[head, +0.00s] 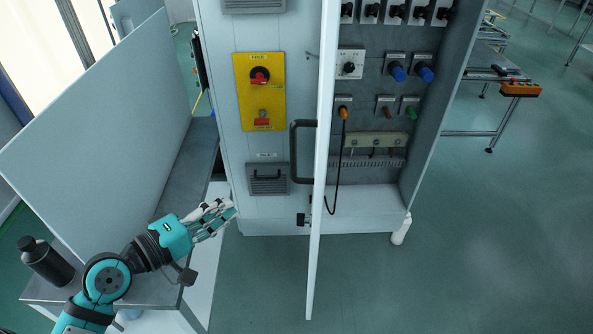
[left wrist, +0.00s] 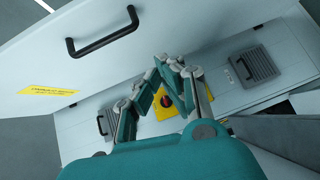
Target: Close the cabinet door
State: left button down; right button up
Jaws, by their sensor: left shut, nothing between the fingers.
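The cabinet door (head: 318,200) stands open and is seen nearly edge-on in the head view, jutting toward me from the cabinet (head: 220,150). Its black handle (head: 303,150) is on the door's left side. In the left wrist view the door (left wrist: 180,22) fills the upper left, with the handle (left wrist: 102,35) on its face. My left gripper (head: 228,210) is shut and empty, left of the door and low in front of the cabinet's left panel. It shows in the left wrist view (left wrist: 168,65), apart from the handle. My right gripper is not in view.
A yellow switch plate (head: 259,91) is on the cabinet's left panel. The open bay at right holds knobs and a hanging black cable (head: 338,185). A pale board (head: 95,135) and a black bottle (head: 45,260) are at left.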

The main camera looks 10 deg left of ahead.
pick_arm(q)
jog(key=s+d+r+h, duration=0.2)
jog(key=s+d+r, duration=0.15)
jog(key=r, duration=0.35)
jog(key=p, duration=0.2)
send_near(295, 172)
jog(key=w+d+r, duration=0.4)
jog(key=d, duration=0.1)
jog(key=shift+w+d+f, duration=0.15)
jog(key=shift+d+f, duration=0.1)
jog(key=shift+d, duration=0.4)
jog(key=shift+w+d+f, duration=0.1)
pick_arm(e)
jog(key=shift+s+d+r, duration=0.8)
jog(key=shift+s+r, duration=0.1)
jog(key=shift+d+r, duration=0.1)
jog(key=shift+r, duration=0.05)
